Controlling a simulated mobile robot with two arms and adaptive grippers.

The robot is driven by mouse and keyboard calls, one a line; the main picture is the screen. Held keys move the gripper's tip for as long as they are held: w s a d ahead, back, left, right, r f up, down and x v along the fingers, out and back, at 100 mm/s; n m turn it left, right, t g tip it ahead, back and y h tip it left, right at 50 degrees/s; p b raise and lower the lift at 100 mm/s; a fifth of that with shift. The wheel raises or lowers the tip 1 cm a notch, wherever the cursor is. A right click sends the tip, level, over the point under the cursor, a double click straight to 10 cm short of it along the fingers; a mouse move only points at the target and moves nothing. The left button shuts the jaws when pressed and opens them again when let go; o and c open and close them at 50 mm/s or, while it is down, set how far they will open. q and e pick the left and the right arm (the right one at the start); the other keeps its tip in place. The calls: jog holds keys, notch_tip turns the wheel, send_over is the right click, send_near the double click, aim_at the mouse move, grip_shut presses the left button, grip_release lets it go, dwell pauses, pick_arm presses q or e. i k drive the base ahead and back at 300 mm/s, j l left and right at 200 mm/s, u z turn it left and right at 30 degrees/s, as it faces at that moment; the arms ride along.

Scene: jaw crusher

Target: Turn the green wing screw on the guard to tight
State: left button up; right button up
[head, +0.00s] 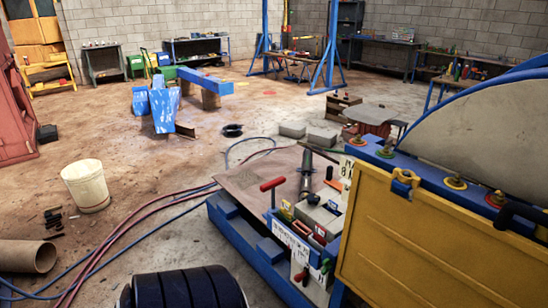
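The guard is a large yellow panel (425,250) on the blue machine frame at the right. On the blue beam above it sit several small fasteners on yellow discs. The leftmost fastener (385,152) looks green on top. The middle one (456,182) looks dark with a greenish tint, and the right one (497,198) looks reddish. They are too small to tell their wing shape or angle, or which is the green wing screw. Neither of my grippers can be made out in the head view.
A dark curved bar (522,216) juts in at the right edge. A grey plate wheel (480,130) rises behind the beam.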

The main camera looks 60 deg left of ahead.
aim_at(327, 263)
jog(key=u, duration=1.6)
